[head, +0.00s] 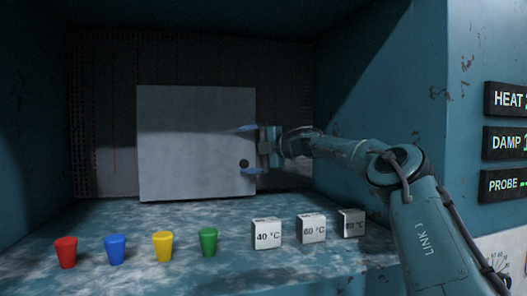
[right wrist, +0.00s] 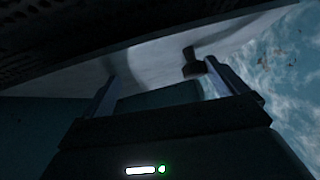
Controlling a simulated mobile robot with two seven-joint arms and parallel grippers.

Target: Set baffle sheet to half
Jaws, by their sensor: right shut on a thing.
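The baffle sheet (head: 190,140) is a pale grey square panel standing upright against the dark perforated back wall of the recess. It covers the middle of that wall, with wall showing on both sides. A dark round knob (head: 243,163) sits near its right edge; it also shows in the right wrist view (right wrist: 193,62). My right gripper (head: 249,150) is at the sheet's right edge, its blue fingers above and below the knob's height. It is shut on the sheet; the exact contact is hard to see. My left gripper is out of view.
Red (head: 66,252), blue (head: 115,249), yellow (head: 163,246) and green (head: 208,241) cups stand on the ledge in front. White temperature blocks (head: 267,234) stand to their right. HEAT, DAMP and PROBE displays (head: 506,143) are on the right wall. Bare ledge lies between sheet and cups.

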